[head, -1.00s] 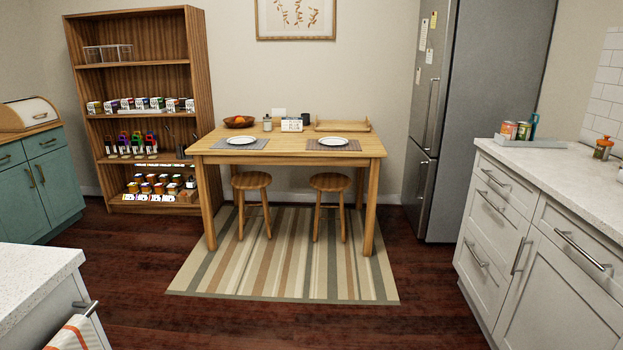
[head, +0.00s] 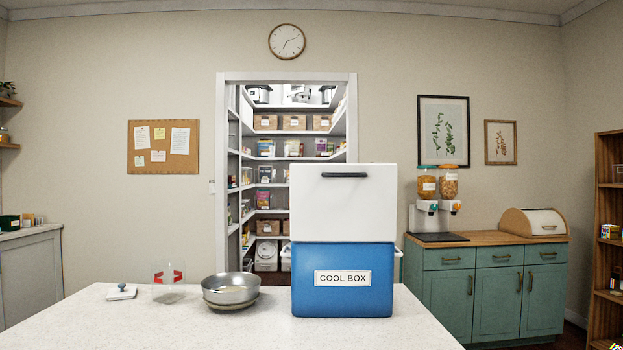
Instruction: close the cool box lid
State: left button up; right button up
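The cool box (head: 343,299) is a blue box with a "COOL BOX" label, standing on the pale speckled counter ahead of me. Its white lid (head: 342,210) stands upright above the blue body, open, with a dark handle (head: 344,175) near its top edge. The inside of the box is hidden from this angle. Neither of my grippers shows in the head view.
The counter's front left is clear. A green cabinet (head: 495,290) stands at the right.

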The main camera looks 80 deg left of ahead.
aim_at(330, 202)
jog(key=u, duration=2.7)
